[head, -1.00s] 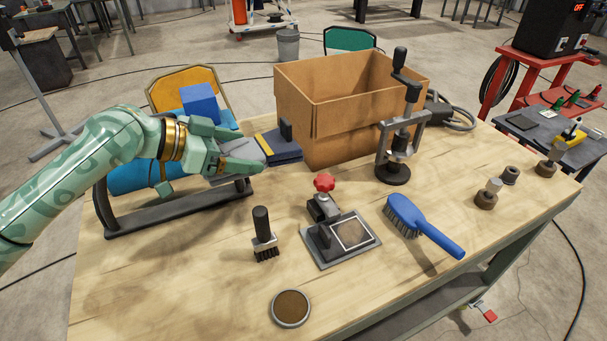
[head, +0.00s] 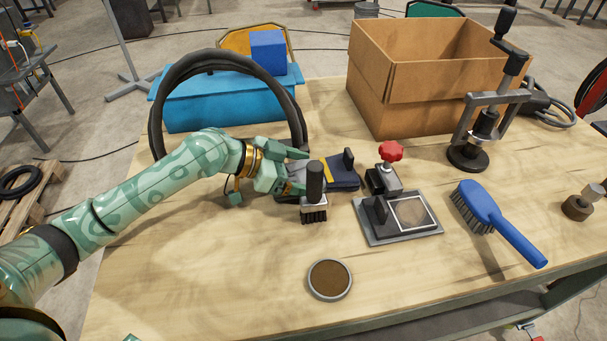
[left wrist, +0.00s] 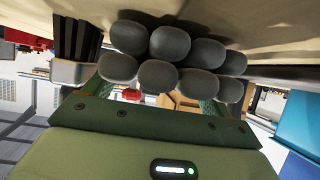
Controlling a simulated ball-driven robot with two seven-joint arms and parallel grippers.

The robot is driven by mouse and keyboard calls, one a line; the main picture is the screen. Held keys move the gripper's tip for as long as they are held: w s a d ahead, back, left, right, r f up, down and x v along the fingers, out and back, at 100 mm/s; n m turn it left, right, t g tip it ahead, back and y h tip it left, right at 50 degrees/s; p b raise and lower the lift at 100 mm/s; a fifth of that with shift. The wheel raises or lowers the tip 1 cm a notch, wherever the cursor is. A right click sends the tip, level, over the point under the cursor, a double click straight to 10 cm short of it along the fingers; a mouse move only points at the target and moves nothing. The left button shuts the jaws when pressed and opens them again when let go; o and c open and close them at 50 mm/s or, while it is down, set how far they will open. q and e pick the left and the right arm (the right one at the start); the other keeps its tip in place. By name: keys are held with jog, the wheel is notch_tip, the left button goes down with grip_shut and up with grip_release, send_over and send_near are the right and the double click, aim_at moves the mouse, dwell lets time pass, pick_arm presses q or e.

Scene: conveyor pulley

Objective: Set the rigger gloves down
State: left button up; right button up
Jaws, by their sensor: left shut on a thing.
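My left gripper (head: 299,169) is shut on the rigger gloves, in front of the black hose. The gloves' dark blue cuff (head: 342,174) with its yellow stripe points right, toward the clamp fixture. Their grey rounded fingers (left wrist: 170,45) fill the upper middle of the left wrist view, close to the tabletop (left wrist: 270,35). I cannot tell whether they touch it. A black-handled brush (head: 314,184) stands just in front of the gloves and hides part of them.
A red-knobbed clamp fixture (head: 403,220) stands right of the gloves, a cardboard box (head: 400,102) behind. A black hose loop (head: 156,125) and blue toolbox (head: 215,103) are behind my arm. A blue brush (head: 480,205) lies right, a round tin (head: 330,279) in front. Bare wood (head: 210,270) lies front left.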

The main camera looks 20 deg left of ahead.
pick_arm(q)
jog(key=shift+f, duration=0.25)
jog(key=o, duration=0.9)
jog(key=shift+r, duration=0.1)
